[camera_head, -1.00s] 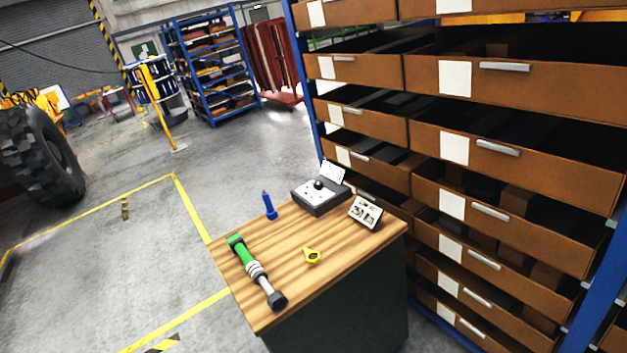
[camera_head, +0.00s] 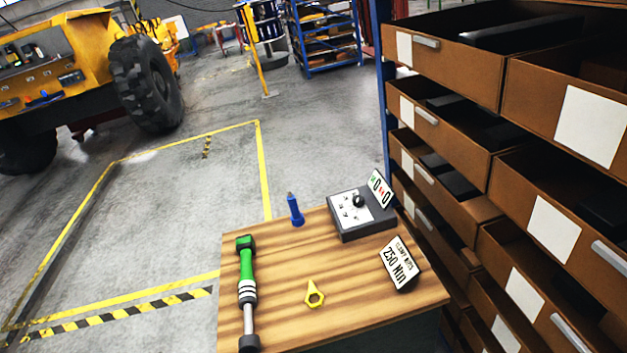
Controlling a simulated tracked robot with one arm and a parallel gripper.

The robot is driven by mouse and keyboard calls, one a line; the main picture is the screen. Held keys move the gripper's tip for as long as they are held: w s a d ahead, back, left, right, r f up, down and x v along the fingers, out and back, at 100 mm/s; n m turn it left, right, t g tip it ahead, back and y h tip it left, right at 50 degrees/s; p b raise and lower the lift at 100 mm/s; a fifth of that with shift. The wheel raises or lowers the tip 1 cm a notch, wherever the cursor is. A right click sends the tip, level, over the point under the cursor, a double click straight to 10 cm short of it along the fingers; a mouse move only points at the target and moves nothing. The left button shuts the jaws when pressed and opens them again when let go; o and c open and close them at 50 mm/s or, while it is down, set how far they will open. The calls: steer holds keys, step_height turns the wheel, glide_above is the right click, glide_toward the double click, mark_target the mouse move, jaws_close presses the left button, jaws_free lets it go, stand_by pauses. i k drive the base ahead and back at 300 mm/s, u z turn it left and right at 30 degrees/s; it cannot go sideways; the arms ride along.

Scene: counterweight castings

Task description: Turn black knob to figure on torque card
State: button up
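The black knob (camera_head: 359,201) sits on top of a dark box with a white dial face (camera_head: 349,212), at the back right of a wooden-topped bench. A small tilted display (camera_head: 380,188) stands at the box's right; it shows green and red characters. The torque card (camera_head: 398,264) is a white plate on a dark stand in front of the box. It appears to read "250 NM", with a smaller line above. The knob's pointing direction is too small to tell. My gripper is not in view.
A rack of brown drawers (camera_head: 450,66) rises close on the right. Open floor (camera_head: 190,205) with yellow lines lies left.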

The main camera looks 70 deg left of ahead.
mark_target(358, 201)
steer(key=u, duration=0.7)
steer(key=i, duration=1.15)
steer(key=u, duration=0.8)
steer(key=k, duration=0.9)
steer(key=u, duration=0.2)
steer(key=i, duration=0.9)
steer(key=z, duration=0.1)
